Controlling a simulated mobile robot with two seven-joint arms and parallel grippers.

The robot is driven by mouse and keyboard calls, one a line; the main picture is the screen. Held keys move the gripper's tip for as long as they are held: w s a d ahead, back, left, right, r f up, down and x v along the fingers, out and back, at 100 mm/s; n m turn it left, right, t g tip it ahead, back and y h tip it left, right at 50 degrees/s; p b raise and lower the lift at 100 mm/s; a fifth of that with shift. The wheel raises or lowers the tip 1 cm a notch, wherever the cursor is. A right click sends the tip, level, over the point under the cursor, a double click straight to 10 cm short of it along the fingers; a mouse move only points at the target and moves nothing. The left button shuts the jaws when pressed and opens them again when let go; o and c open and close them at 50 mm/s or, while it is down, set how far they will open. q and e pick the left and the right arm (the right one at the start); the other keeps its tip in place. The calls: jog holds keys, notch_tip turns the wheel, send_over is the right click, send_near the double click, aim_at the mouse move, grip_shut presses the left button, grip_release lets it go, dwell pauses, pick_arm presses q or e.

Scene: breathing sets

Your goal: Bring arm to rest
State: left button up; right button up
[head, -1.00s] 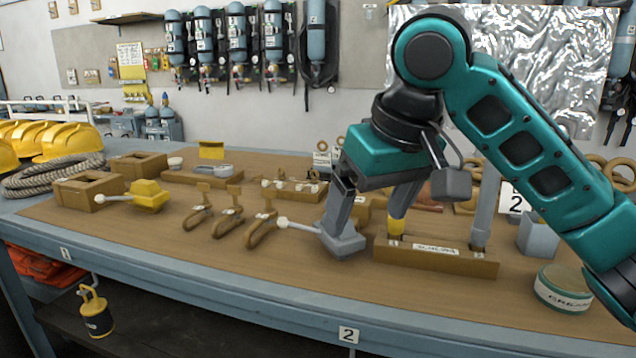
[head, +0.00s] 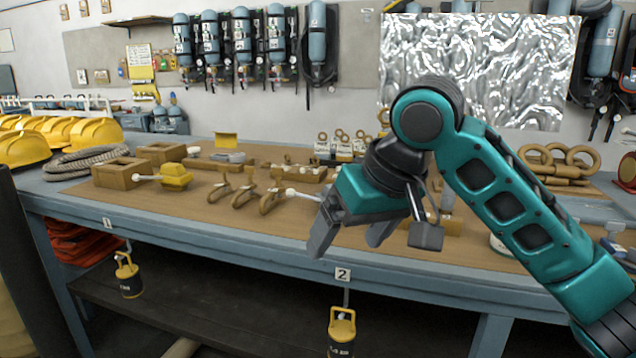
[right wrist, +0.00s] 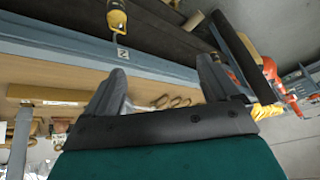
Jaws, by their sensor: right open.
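My right gripper (head: 348,240) is open and empty, hanging in front of the workbench's front edge with its fingers pointing down. In the right wrist view its two fingers (right wrist: 165,82) are spread with nothing between them. A white-balled rod (head: 303,194) lies on the bench behind the gripper; its far end is hidden by the gripper. My left gripper is not in view.
The workbench (head: 215,240) carries a yellow block with a white-balled rod (head: 175,177), wooden clips (head: 243,195), wooden boxes (head: 118,174) and coiled rope (head: 88,162). Yellow weights (head: 128,276) (head: 342,330) hang below its front edge. Yellow helmets (head: 70,132) sit at left.

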notch_tip(320, 180, down, 23)
jog(key=d+m+t+y+p, duration=0.1)
jog(key=m+t+y+p, duration=0.1)
jog(key=m+t+y, duration=0.15)
jog(key=s+d+f+t+h+p, duration=0.1)
jog(key=s+d+f+h, duration=0.1)
jog(key=s+d+f, duration=0.4)
jog(key=s+d+f+t+h, duration=0.2)
jog(key=s+d+f, duration=0.4)
jog(key=s, duration=0.5)
jog(key=shift+s+d+f+n+h+p, duration=0.25)
jog(key=shift+s+f+n+h+p, duration=0.1)
jog(key=shift+f+h, duration=0.3)
